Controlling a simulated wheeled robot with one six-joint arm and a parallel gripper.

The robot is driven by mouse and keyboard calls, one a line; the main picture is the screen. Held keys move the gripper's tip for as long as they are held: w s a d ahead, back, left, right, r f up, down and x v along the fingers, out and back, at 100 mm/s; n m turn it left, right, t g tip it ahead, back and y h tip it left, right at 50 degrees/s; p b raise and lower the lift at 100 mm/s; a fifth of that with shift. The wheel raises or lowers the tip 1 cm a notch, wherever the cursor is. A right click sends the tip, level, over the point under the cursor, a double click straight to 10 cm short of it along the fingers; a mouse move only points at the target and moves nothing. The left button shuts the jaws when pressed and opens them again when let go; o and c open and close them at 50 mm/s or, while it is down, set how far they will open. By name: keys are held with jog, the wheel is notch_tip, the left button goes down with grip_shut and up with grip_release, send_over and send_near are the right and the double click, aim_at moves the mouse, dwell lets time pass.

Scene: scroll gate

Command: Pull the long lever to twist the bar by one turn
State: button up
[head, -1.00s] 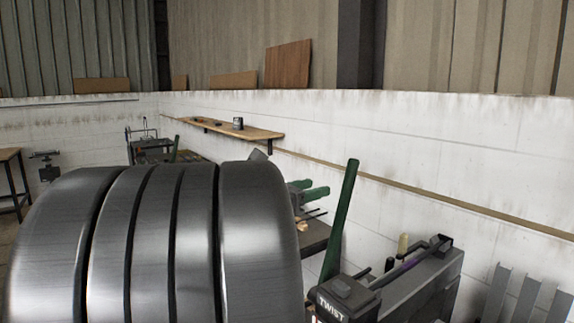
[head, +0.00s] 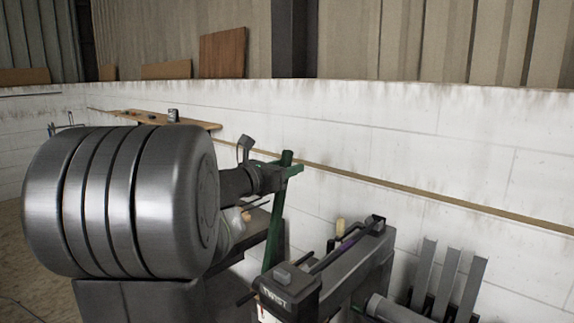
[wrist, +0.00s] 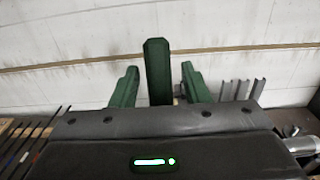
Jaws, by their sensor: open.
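The long green lever (head: 275,225) stands nearly upright, leaning slightly, beside the dark machine marked TWIST (head: 285,287). My gripper (head: 291,169) is at the lever's upper end. In the wrist view, the lever (wrist: 158,72) rises between the two green fingers of my gripper (wrist: 159,85). The fingers are open, with a gap visible on each side of the lever. A dark long rod (head: 335,249) lies along the top of the machine; I cannot tell whether it is the bar to be twisted. The lever's lower end is partly hidden by the machine.
A white wall (head: 420,145) with a wooden rail runs behind the lever. Grey upright metal profiles (head: 445,280) stand to the right of the machine. A wooden shelf (head: 150,117) hangs at the left. A dark bench surface (head: 236,245) lies below my arm.

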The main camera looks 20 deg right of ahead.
jog(key=shift+w+d, duration=0.15)
jog(key=shift+d, duration=0.2)
jog(key=shift+c, duration=0.4)
grip_shut()
jog(key=shift+a, duration=0.1)
